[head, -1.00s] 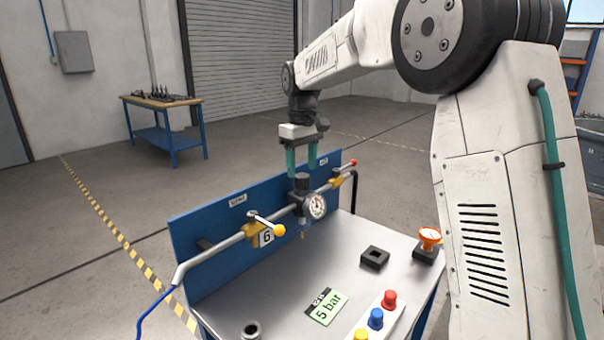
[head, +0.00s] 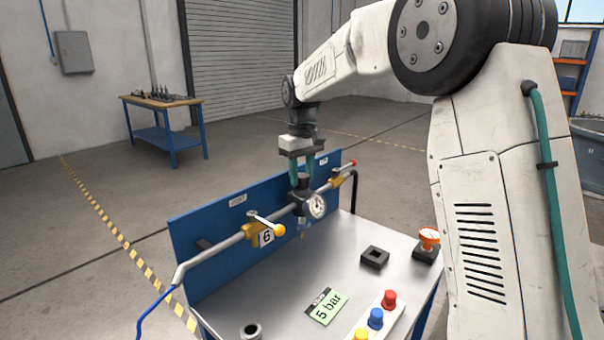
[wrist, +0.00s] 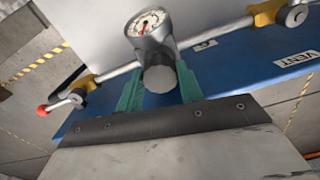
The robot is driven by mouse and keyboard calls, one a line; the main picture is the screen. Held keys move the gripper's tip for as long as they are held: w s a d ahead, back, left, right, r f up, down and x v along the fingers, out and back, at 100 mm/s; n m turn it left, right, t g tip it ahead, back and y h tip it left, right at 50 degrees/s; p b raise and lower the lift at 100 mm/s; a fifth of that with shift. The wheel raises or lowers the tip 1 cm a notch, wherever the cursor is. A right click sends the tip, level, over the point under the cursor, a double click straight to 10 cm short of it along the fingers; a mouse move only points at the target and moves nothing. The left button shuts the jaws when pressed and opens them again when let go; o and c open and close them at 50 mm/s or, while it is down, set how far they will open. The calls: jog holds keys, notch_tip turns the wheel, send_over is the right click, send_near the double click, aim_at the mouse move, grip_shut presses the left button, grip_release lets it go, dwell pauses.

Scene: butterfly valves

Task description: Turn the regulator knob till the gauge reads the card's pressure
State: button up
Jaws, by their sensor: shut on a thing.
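The regulator knob (head: 303,180) is a dark cylinder on top of the regulator, on the pipe along the blue panel. My gripper (head: 302,183) points down over it, its green fingers shut on the knob's two sides. In the wrist view, the knob (wrist: 160,79) shows between the fingertips (wrist: 158,80). The round white gauge (head: 317,207) faces the front of the bench; it also shows in the wrist view (wrist: 147,22), with a red needle, but its reading is too small to tell. The green card (head: 326,307) reads 5 bar and lies on the bench top.
A yellow-handled valve (head: 265,226) with a tag marked 6 sits left of the regulator. A red-tipped lever (head: 347,166) is to the right. A black square block (head: 375,257), an orange-topped button (head: 429,238) and coloured buttons (head: 376,318) stand on the bench top.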

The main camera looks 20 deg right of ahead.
aim_at(302, 175)
jog(key=shift+m, duration=1.1)
jog(key=shift+r, duration=0.1)
jog(key=o, duration=1)
notch_tip(302, 175, up, 8)
jog(key=shift+f, duration=0.1)
